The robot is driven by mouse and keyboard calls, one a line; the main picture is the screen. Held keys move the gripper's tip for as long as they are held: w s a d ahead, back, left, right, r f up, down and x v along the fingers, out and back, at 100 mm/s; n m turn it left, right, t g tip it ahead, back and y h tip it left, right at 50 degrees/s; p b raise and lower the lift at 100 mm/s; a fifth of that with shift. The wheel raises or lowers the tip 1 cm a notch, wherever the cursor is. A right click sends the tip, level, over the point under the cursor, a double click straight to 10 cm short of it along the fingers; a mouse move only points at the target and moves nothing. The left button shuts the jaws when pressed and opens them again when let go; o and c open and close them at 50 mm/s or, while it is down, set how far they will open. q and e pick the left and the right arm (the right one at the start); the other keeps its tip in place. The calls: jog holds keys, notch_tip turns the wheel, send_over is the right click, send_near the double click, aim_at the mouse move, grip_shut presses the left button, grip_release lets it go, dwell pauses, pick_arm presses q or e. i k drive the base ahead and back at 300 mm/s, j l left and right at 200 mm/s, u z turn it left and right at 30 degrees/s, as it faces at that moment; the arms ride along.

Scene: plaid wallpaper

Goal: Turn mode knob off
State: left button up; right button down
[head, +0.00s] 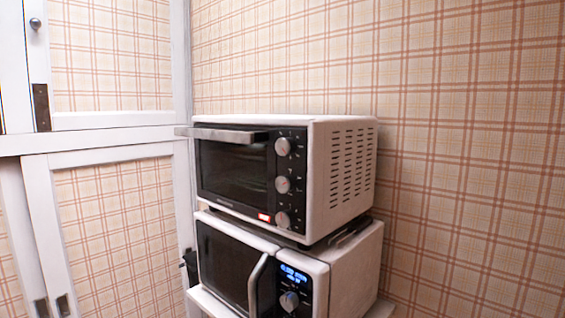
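A white toaster oven (322,133) with a dark glass door stands on top of a white microwave (350,272). Its front panel has three round knobs in a column: a top knob (283,146), a middle knob (283,184) and a bottom knob (283,219). Which of them is the mode knob, and what their marks say, is too small to tell. The microwave has one knob (289,301) below a lit blue display (294,275). Neither of my grippers shows in the head view.
The oven door's handle (227,135) sticks out at the front left, and the microwave has a curved handle (256,284). White-framed cabinet doors (110,210) stand at the left. A plaid wall (470,150) is behind and to the right.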

aim_at(284, 184)
jog(key=k+l+u, duration=0.1)
jog(key=u, duration=0.25)
jog(key=k+l+u, duration=0.1)
jog(key=u, duration=0.3)
jog(key=k+z, duration=0.1)
jog(key=k, duration=0.25)
jog(key=k+z, duration=0.1)
jog(key=z, duration=0.35)
jog(key=l+z, duration=0.15)
jog(key=z, duration=0.35)
jog(key=k+l+z, duration=0.1)
jog(key=z, duration=0.35)
jog(key=l, duration=0.1)
